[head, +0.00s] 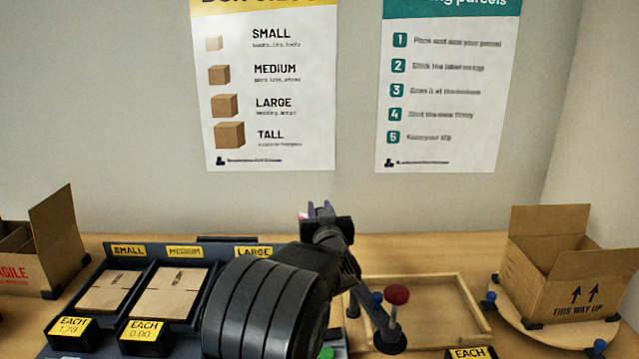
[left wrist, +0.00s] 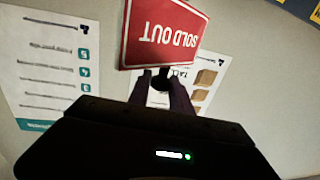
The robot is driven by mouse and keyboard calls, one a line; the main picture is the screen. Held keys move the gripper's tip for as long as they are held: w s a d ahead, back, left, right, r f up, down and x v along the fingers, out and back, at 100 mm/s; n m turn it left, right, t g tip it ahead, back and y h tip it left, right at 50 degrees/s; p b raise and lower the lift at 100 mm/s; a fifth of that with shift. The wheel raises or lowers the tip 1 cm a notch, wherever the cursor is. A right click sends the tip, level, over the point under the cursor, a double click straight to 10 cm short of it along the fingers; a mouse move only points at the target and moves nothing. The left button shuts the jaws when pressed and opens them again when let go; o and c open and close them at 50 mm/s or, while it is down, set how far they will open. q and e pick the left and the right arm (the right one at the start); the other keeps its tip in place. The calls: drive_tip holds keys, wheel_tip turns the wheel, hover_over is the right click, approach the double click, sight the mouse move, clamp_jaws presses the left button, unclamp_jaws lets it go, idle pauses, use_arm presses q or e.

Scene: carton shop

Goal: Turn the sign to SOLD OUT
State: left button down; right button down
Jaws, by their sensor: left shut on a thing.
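The red sign (left wrist: 165,35) shows in the left wrist view with its SOLD OUT face toward the camera. The lettering appears upside down and tilted in that picture. My left gripper (left wrist: 166,80) is shut on a small dark part at the sign's edge, between its two fingers. In the head view my left gripper (head: 320,209) is above the back of the table, in front of the wall, and its wrist and arm hide nearly all of the sign. My right gripper is in neither view.
A rack with flat cartons (head: 168,294) stands left of my arm. To the right are a red-knobbed stand (head: 397,294), a wooden tray (head: 430,281) and an open carton (head: 555,282) on a round board. Another open carton (head: 55,240) is at far left. Two posters hang behind.

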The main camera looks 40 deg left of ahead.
use_arm(q)
drive_tip(key=n+g+y+p, duration=0.2)
drive_tip(key=g+p, duration=0.1)
drive_tip(key=p, duration=0.1)
drive_tip(key=r+n+g+y+p, duration=0.1)
drive_tip(key=n+g+y+p, duration=0.1)
drive_tip(key=p, duration=0.2)
drive_tip(key=shift+w+r+n+g, duration=0.1)
drive_tip(key=shift+w+n+g, duration=0.05)
drive_tip(key=shift+n+g, duration=0.2)
drive_tip(key=shift+f+n+g+y+p, duration=0.2)
drive_tip(key=shift+n+g+p, duration=0.15)
drive_tip(key=shift+g, duration=0.25)
drive_tip(key=shift+f+n+g+y+p, duration=0.1)
drive_tip(key=shift+n+g+y+p, duration=0.15)
drive_tip(key=shift+g, duration=0.3)
drive_tip(key=shift+n+g, duration=0.85)
drive_tip(key=shift+g, duration=0.35)
drive_tip(key=shift+f, duration=0.1)
drive_tip(key=c, duration=1.2)
unclamp_jaws()
drive_tip(key=shift+f, duration=0.1)
drive_tip(key=shift+d, duration=0.1)
drive_tip(key=s+d+b, duration=0.1)
drive_tip(key=d, duration=0.6)
drive_tip(key=shift+d, duration=0.3)
